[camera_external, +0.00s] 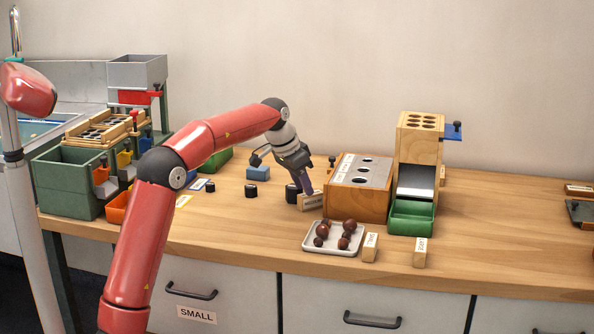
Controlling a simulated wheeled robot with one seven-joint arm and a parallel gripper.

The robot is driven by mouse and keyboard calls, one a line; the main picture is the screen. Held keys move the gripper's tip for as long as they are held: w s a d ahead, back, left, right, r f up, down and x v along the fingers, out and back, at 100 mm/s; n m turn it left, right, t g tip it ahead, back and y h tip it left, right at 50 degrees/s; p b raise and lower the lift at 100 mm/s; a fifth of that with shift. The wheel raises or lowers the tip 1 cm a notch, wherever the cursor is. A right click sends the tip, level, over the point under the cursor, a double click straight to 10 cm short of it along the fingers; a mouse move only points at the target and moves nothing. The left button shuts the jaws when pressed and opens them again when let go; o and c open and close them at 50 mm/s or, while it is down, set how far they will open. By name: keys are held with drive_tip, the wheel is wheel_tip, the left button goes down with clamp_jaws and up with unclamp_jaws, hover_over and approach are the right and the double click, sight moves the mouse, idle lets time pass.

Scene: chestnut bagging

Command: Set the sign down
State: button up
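A small wooden sign (312,202) with a pale label stands at or just above the tabletop, left of the wooden box with a holed grey top (357,187). The writing on it is too small to read. My gripper (306,190) points down, with its dark fingers at the sign's upper edge. The fingers overlap the sign from this side, so whether they are closed on it or parted is not clear. Any gap under the sign is too small to tell.
A white tray (309,247) with several chestnuts lies in front. Two more small signs stand right of it, one near (370,248) and one farther right (420,253). A green bin (411,218) sits under a wooden tower. Black round pieces lie left of the sign. The table's right side is largely clear.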

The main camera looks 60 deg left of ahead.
drive_tip(key=v, duration=0.7)
drive_tip(key=shift+r+p, duration=0.35)
drive_tip(key=shift+r, duration=0.05)
drive_tip(key=s+d+f, duration=0.2)
drive_tip(key=s+d, duration=0.7)
drive_tip(key=s, duration=0.1)
drive_tip(key=s+d+f, duration=0.3)
drive_tip(key=s+d, duration=0.7)
drive_tip(key=s, duration=0.1)
drive_tip(key=shift+s+t, duration=0.25)
drive_tip(key=shift+t, duration=0.05)
drive_tip(key=s+d+f, duration=0.1)
drive_tip(key=s+f, duration=0.2)
drive_tip(key=s+d+f, duration=0.1)
drive_tip(key=s+f, duration=0.2)
drive_tip(key=s+d+f, duration=0.1)
drive_tip(key=s+f, duration=0.2)
drive_tip(key=s, duration=0.1)
drive_tip(key=shift+s+f, duration=0.1)
drive_tip(key=shift+c, duration=0.3)
